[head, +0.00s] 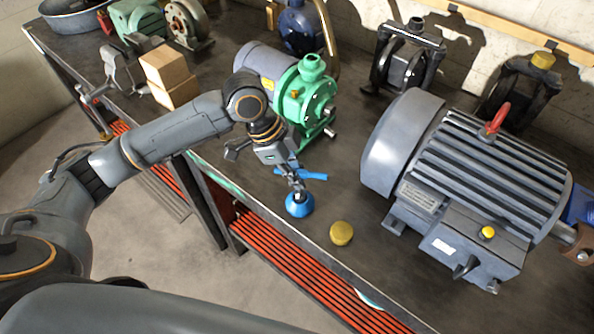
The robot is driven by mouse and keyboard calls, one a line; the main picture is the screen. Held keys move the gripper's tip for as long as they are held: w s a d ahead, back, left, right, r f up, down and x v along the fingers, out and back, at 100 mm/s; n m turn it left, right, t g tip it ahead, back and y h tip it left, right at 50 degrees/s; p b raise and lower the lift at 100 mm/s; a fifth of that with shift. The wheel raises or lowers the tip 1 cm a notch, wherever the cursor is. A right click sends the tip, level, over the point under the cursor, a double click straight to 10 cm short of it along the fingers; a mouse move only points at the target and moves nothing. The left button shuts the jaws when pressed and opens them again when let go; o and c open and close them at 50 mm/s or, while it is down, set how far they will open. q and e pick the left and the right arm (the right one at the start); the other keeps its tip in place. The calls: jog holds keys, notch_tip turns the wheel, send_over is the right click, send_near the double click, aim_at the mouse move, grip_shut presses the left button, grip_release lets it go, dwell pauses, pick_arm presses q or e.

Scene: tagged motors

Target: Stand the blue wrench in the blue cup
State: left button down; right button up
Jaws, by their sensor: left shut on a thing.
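The blue wrench (315,176) shows as a narrow blue bar, roughly level in the picture, crossing at the fingers of my left gripper (296,183). The gripper points down and is shut on the wrench; its fingers hide the middle of it. The small round blue cup (299,208) is on the bench near its front edge, directly below the fingertips in the picture. The fingertips overlap the cup's upper side, so its opening is hard to make out. I cannot tell whether wrench and cup touch. My right gripper is not in view.
A yellow round piece (341,233) lies right of the cup. A large grey motor (470,180) stands further right. A green pump (308,95) with a grey motor is behind the gripper. Wooden blocks (168,75) stand at the left.

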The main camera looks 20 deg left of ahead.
pick_arm(q)
jog(key=shift+f, duration=0.85)
jog(key=c, duration=1.3)
grip_release()
notch_tip(320, 180, up, 6)
jog(key=p, duration=0.7)
jog(key=shift+a+r, duration=0.1)
jog(key=shift+r, duration=0.05)
jog(key=v, duration=1.1)
jog(key=shift+s+r, duration=0.1)
jog(key=shift+r, duration=0.2)
